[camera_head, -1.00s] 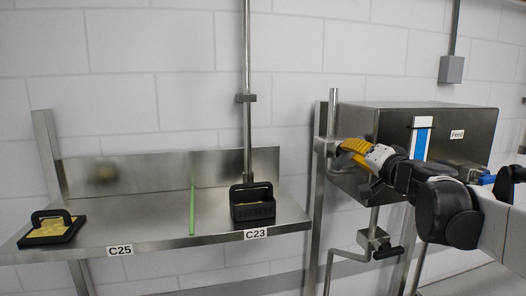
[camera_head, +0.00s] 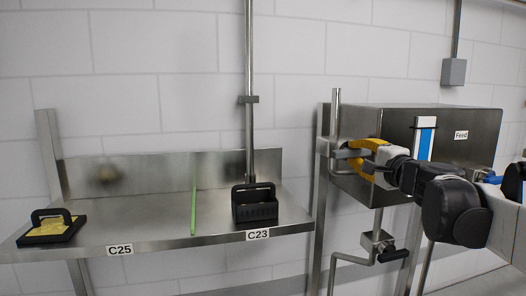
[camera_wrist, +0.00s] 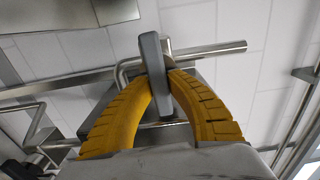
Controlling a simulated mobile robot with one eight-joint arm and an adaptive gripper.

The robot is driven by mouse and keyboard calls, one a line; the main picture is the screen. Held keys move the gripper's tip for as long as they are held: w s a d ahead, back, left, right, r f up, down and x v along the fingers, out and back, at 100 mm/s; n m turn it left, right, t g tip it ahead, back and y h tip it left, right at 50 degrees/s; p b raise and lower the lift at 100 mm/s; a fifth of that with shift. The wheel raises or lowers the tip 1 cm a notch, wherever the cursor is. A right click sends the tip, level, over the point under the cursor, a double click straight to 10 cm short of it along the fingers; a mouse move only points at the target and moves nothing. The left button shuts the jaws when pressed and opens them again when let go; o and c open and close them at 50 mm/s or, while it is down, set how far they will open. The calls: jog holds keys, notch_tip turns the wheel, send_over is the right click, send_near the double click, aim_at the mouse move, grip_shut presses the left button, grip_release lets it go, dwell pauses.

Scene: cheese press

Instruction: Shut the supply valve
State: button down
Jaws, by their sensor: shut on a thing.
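My gripper (camera_head: 361,153) has yellow fingers and is at the left end of a steel box (camera_head: 460,121) marked "Feed". In the wrist view, the fingers are shut on a flat grey bar (camera_wrist: 154,72), one on each side. The bar stands in front of a steel pipe (camera_wrist: 215,52). I cannot tell for sure whether this bar is the supply valve's lever. A blue handle (camera_head: 490,180) shows at the box's right, partly behind my arm. A black-handled lever (camera_head: 392,255) sits on a small fitting below the box.
A steel shelf (camera_head: 150,228) on the left has labels C25 and C23. A black mould with yellow content (camera_head: 47,227) and a black basket (camera_head: 256,208) stand on it, with a green strip (camera_head: 193,207) between. A steel post (camera_head: 322,200) stands beside my gripper.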

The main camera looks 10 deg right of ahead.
dwell(0.4)
jog(key=c, duration=1.3)
grip_release()
jog(key=s, duration=1.2)
jog(key=shift+d, duration=0.2)
